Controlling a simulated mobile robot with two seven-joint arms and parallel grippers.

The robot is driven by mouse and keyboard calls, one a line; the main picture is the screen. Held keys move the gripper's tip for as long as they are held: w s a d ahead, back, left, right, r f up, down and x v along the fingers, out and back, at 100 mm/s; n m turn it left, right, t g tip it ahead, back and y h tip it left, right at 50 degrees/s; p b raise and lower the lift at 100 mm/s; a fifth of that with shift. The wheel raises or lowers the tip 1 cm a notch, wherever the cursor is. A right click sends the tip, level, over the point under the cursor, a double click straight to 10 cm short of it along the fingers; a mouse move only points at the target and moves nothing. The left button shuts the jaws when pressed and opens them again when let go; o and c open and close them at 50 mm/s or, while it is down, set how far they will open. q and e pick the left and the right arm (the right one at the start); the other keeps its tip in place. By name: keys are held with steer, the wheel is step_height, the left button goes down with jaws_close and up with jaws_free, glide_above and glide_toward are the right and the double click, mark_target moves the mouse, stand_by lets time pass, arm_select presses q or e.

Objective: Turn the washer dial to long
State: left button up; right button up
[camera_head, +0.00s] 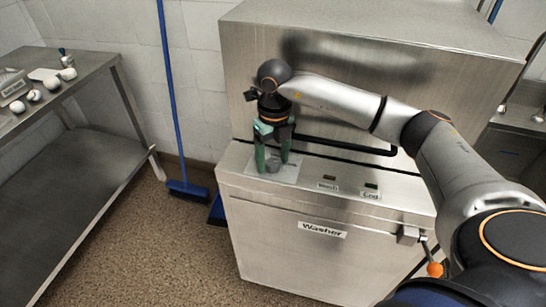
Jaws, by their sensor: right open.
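The washer (280,240) is a steel box with a "Washer" label on its front. Its grey dial (273,165) sits on a pale plate (287,174) at the left of the top ledge. My right gripper (272,162) points down over the dial with its green fingers apart, one on each side of it. I cannot tell whether the fingers touch the dial. The dial's marks are too small to read. My left gripper is not in view.
A black bar handle (345,146) runs behind the dial. Two small labelled buttons, "Wash" (328,185) and another (370,194), lie right of it. An orange-knobbed lever (435,269) sticks out at the right corner. A steel table (70,140) and blue broom (187,190) stand left.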

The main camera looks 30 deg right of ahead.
mark_target(274, 162)
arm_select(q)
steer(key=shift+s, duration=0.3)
arm_select(e)
step_height(274, 162, up, 12)
steer(key=shift+r, duration=0.2)
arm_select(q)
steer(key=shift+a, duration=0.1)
arm_select(e)
steer(key=shift+d, duration=0.1)
